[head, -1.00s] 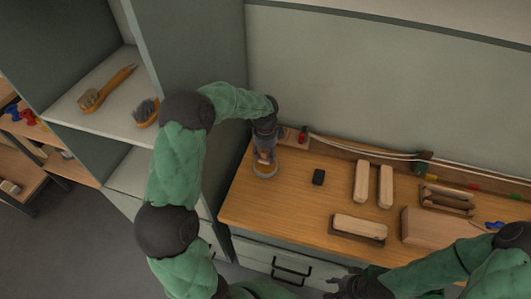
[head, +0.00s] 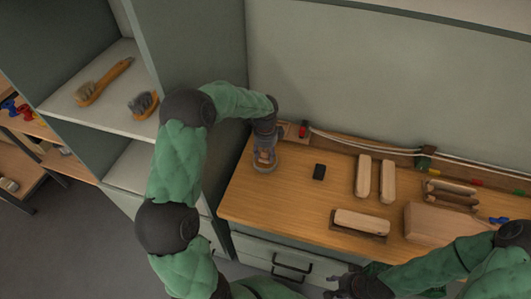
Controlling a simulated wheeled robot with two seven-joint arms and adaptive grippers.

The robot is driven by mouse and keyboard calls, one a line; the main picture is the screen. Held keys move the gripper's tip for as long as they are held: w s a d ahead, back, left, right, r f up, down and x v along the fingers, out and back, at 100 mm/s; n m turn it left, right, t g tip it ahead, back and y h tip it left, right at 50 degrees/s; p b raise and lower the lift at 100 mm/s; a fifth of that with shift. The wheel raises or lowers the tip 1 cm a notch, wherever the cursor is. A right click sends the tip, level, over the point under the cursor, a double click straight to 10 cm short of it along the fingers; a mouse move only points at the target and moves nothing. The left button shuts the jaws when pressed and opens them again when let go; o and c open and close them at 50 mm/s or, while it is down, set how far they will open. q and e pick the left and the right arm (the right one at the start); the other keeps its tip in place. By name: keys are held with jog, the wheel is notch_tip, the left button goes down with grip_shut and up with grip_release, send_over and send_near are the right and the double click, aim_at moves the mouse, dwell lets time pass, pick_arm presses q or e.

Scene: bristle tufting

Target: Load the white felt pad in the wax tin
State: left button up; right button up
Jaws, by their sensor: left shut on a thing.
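The wax tin (head: 264,169) is a small round tin with a pale rim near the left end of the wooden bench. My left gripper (head: 264,158) points straight down at the tin, its fingertips at or just inside the rim. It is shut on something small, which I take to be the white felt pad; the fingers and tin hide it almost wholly. My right gripper (head: 338,283) is at the lower middle, in front of the bench edge. It looks empty, but its fingers are too dark and small to read.
Pale wooden brush blocks (head: 363,175) and another block on a dark holder (head: 361,221) lie further right. Two brushes (head: 104,82) rest on the shelf at left. A wall (head: 380,90) rises behind the bench.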

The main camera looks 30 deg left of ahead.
aim_at(268, 150)
pick_arm(q)
jog(key=shift+f, duration=0.5)
dwell(0.6)
jog(key=shift+f, duration=0.1)
dwell(1.2)
jog(key=shift+r+p, duration=2.75)
jog(key=shift+r, duration=0.9)
jog(key=shift+f, duration=0.1)
jog(key=shift+s+d+n, duration=0.15)
jog(key=shift+d+n, duration=0.35)
jog(key=shift+d, duration=0.05)
jog(key=s+d+n, duration=0.7)
jog(key=d+n, duration=0.6)
jog(key=n, duration=0.1)
jog(key=shift+s+d+f, duration=0.15)
jog(key=shift+d, duration=0.1)
